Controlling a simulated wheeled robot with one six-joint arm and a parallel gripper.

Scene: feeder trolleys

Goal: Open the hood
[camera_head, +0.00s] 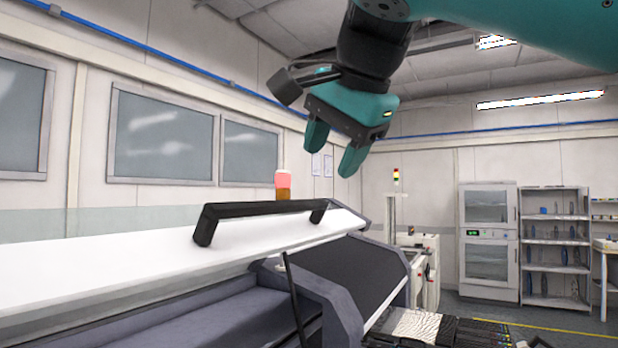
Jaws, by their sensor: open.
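The hood (130,262) is a long white panel on the machine at the lower left. It is raised, with an open gap under its near edge. A thin black strut (292,290) stands at its right end. A black bar handle (262,210) is fixed on the hood's upper face. My gripper (333,152) is above and to the right of the handle, apart from it. Its two teal fingers are spread and empty, pointing down. The hood's left end is outside the view.
The machine's grey body (220,318) shows under the hood, with a dark sloped panel (345,270) to its right. A row of feeders (450,328) lies at the bottom right. A red-orange signal lamp (283,184) stands behind the hood. Cabinets (489,240) and shelves (555,245) are far right.

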